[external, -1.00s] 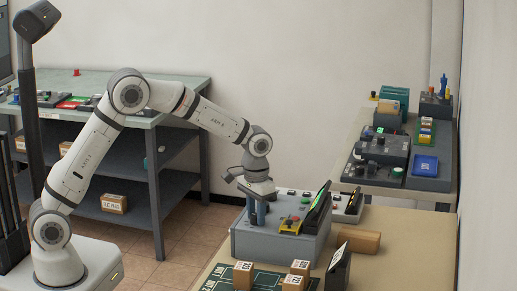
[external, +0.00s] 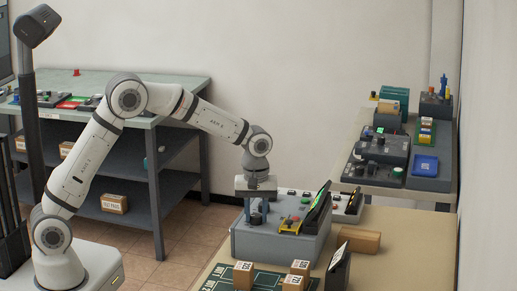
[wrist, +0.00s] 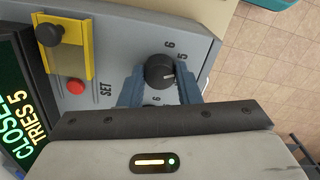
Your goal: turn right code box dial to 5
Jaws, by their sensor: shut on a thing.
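The grey code box (external: 275,243) stands on the near table in the external view. Its black dial (wrist: 158,66) shows in the wrist view, with printed digits around it, among them a 5 and a 6. A white mark on the dial points to the right, a little below the 5; the exact digit is hard to tell. My gripper (wrist: 160,80) is shut on the dial, one blue-grey finger on each side. In the external view my gripper (external: 255,219) points straight down at the box's left part, where the dial is hidden.
A screen (wrist: 22,110) reads CLOSED, TRIES 5. A red button (wrist: 75,87) by the word SET and a yellow plate with a black knob (wrist: 49,34) sit left of the dial. Small cartons (external: 243,275) and a wooden block (external: 360,240) lie on the near table.

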